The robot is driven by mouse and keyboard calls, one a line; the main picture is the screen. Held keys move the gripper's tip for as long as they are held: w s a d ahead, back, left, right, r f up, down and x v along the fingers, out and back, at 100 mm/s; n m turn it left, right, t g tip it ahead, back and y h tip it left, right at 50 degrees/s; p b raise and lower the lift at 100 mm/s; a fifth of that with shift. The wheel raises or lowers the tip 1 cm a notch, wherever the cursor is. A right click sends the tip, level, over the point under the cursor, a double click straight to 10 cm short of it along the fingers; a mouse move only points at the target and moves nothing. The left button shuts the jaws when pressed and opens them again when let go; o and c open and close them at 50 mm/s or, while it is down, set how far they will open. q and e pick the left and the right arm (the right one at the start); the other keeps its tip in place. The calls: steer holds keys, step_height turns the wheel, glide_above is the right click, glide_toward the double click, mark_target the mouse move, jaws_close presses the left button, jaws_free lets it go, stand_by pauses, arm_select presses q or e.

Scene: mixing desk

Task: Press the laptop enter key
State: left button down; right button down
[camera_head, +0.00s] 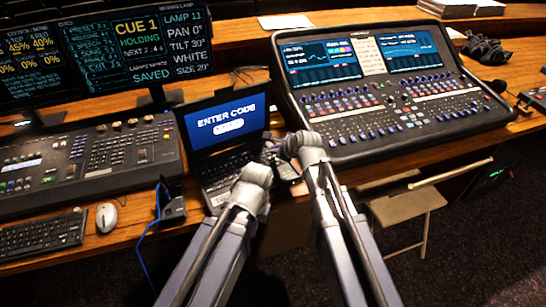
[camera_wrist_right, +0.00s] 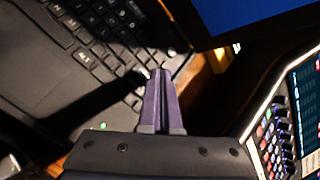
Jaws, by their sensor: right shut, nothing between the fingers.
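The open laptop (camera_head: 226,122) stands on the desk between two consoles, its blue screen reading "ENTER CODE". Its black keyboard (camera_head: 218,170) is partly hidden behind my arms. My right gripper (camera_head: 268,152) is at the right side of the laptop keyboard. In the right wrist view the gripper (camera_wrist_right: 160,74) has its dark fingers together and empty, with the tips over the keyboard's edge keys (camera_wrist_right: 102,30). I cannot tell whether the tips touch a key, and the enter key's label is not readable. My left arm shows, but its gripper fingers cannot be made out.
A large mixing console (camera_head: 385,90) stands close on the right, and a lighting console (camera_head: 85,160) on the left. A white mouse (camera_head: 106,217), a keyboard (camera_head: 42,236) and a small dark box with a blue cable (camera_head: 158,225) are at lower left. A folding chair (camera_head: 405,208) is below the desk.

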steer(key=shift+f, duration=0.1)
steer(key=shift+f+b, duration=0.35)
steer(key=shift+b, duration=0.05)
steer(key=shift+f+b, duration=0.3)
steer(key=shift+b, duration=0.05)
stand_by(0.7)
steer(key=shift+r, duration=0.1)
steer(key=shift+r+p, duration=0.65)
steer(key=shift+p, duration=0.1)
step_height(320, 180, up, 5)
steer(key=p, duration=0.5)
steer(key=shift+r, duration=0.1)
stand_by(0.3)
